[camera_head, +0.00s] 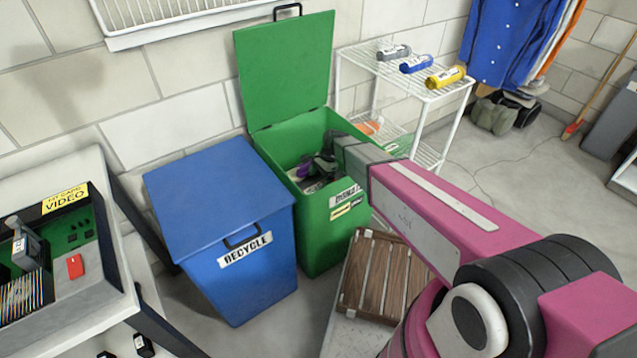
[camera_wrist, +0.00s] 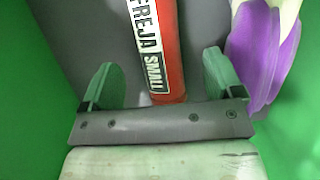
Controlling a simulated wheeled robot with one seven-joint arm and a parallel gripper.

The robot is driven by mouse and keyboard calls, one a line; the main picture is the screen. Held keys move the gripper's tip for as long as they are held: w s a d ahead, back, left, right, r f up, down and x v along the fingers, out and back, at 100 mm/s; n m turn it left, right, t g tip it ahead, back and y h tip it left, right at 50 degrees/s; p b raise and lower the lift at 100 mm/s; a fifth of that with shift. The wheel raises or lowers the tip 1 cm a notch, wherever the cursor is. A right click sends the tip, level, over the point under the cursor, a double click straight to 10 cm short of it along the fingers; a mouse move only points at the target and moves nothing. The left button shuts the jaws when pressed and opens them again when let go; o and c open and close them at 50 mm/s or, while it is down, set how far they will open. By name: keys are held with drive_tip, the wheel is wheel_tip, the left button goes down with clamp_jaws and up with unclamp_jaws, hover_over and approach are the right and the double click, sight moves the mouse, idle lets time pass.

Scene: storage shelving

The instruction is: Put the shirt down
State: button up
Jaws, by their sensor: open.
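A red roll (camera_wrist: 161,50) with a white label reading "FREJA SMALL" lies inside the green bin in the wrist view; it looks like a rolled shirt. My gripper (camera_wrist: 160,78) is open, with one finger on each side of the roll's near end and visible gaps between. Whether the roll rests fully on the bin floor is hard to tell. In the head view my arm reaches down into the open green bin (camera_head: 325,232), and the roll cannot be made out there. A purple and whitish thing (camera_wrist: 262,55) lies right of the roll.
The bin's green lid (camera_head: 285,70) stands raised behind. A closed blue recycle bin (camera_head: 215,195) is on the left. A white wire rack (camera_head: 400,75) behind holds labelled rolls, including a yellow one (camera_head: 446,76). A wooden slatted crate (camera_head: 382,275) stands in front.

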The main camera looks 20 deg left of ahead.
drive_tip(key=v, duration=1)
drive_tip(key=shift+r, duration=0.2)
